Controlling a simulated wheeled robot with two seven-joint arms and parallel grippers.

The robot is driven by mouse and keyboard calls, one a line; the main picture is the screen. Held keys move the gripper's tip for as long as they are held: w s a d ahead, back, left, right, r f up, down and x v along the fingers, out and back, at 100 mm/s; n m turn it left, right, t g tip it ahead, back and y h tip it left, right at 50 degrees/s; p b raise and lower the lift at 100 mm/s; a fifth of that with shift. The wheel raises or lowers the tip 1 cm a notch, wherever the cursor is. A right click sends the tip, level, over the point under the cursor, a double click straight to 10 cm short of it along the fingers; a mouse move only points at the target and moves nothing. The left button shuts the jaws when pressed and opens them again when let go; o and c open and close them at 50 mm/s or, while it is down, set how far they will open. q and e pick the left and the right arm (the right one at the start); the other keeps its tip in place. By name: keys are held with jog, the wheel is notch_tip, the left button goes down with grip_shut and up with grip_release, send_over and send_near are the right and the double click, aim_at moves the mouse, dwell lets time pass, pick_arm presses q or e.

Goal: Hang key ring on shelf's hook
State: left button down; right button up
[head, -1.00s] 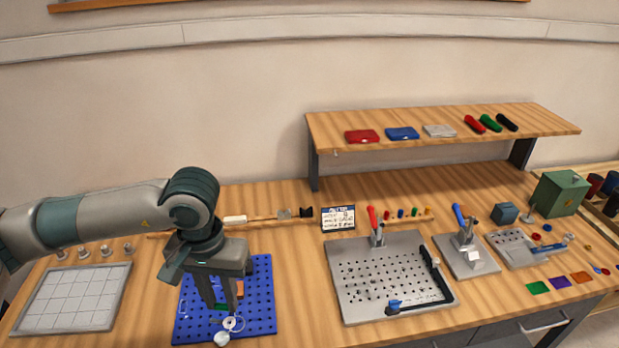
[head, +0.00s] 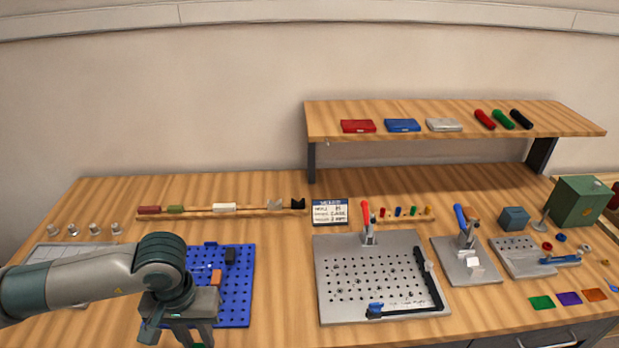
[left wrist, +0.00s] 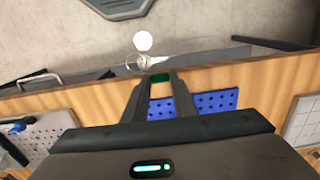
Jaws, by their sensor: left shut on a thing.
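My left gripper (head: 192,337) is low in the head view, at the table's front edge in front of the blue pegboard. Its fingertips are at the bottom border. In the left wrist view the gripper (left wrist: 158,78) is shut on the green piece (left wrist: 160,77) of the key ring. A thin ring and a round white tag (left wrist: 143,41) stick out beyond the fingertips, over the floor past the table edge. The wooden shelf (head: 450,150) stands at the back right. A tiny hook (head: 327,142) shows under its left front edge. My right gripper is not in view.
The blue pegboard (head: 236,290) holds small blocks. A grey perforated plate (head: 330,270) with a red-handled clamp (head: 366,220) stands in front of the shelf. A small sign (head: 330,212) stands below the hook. Bare wood lies between the pegboard and the grey plate.

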pick_arm(q)
notch_tip(320, 180, down, 9)
jog(key=s+b, duration=0.2)
jog(key=shift+s+b, duration=0.2)
jog(key=shift+b, duration=0.1)
jog(key=shift+d+r, duration=0.1)
